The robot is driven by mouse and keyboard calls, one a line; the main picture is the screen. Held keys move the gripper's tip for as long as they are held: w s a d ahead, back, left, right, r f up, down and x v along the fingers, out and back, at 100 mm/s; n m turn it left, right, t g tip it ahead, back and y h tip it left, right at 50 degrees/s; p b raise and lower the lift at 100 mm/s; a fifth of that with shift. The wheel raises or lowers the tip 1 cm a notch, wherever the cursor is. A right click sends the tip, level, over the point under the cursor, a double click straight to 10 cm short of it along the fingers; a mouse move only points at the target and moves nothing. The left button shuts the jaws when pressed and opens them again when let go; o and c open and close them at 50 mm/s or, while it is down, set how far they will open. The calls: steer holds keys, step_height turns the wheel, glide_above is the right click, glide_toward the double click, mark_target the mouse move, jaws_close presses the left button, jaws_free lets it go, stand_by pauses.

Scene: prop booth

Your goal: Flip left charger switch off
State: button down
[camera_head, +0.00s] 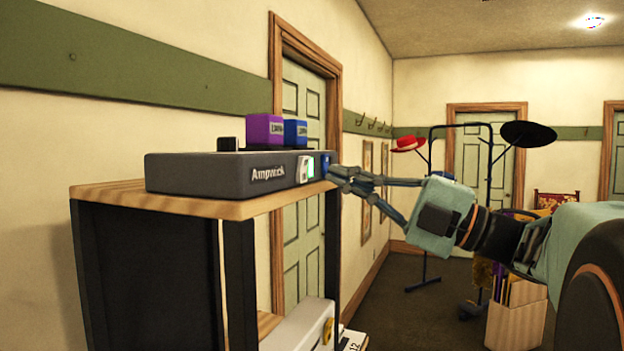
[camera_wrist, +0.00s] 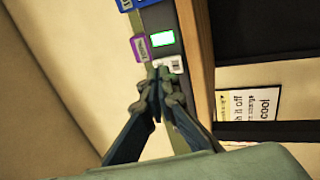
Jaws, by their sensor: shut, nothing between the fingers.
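The charger (camera_head: 225,172) is a long dark box lettered "Ampwick" on top of a wooden shelf unit. A purple block (camera_head: 264,130) and a blue block (camera_head: 295,133) stand in its top. A white switch-like piece (camera_head: 305,168) is on its front face, and it seems to be the pale piece (camera_wrist: 175,64) at my fingertips in the wrist view. A lit green panel (camera_wrist: 162,39) is beside it. My gripper (camera_head: 335,177) is shut and empty, its tips close to the charger's front. It also shows in the wrist view (camera_wrist: 159,74). I cannot tell whether the tips touch or which way the switch is set.
The shelf's wooden top (camera_head: 240,206) juts out under the charger. A printed sign (camera_wrist: 247,104) is below the shelf edge in the wrist view. A coat stand (camera_head: 489,175) with hats and a box (camera_head: 516,318) stand behind my arm. The carpet between is open.

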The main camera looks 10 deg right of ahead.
mark_target(307, 163)
steer(key=shift+p+x, duration=0.35)
steer(key=shift+x, duration=1.4)
steer(key=shift+w+a+r+h, duration=0.15)
steer(key=shift+r+h, duration=0.15)
steer(key=shift+a+g, duration=0.1)
steer(key=shift+g, duration=0.2)
steer(key=shift+f, duration=0.15)
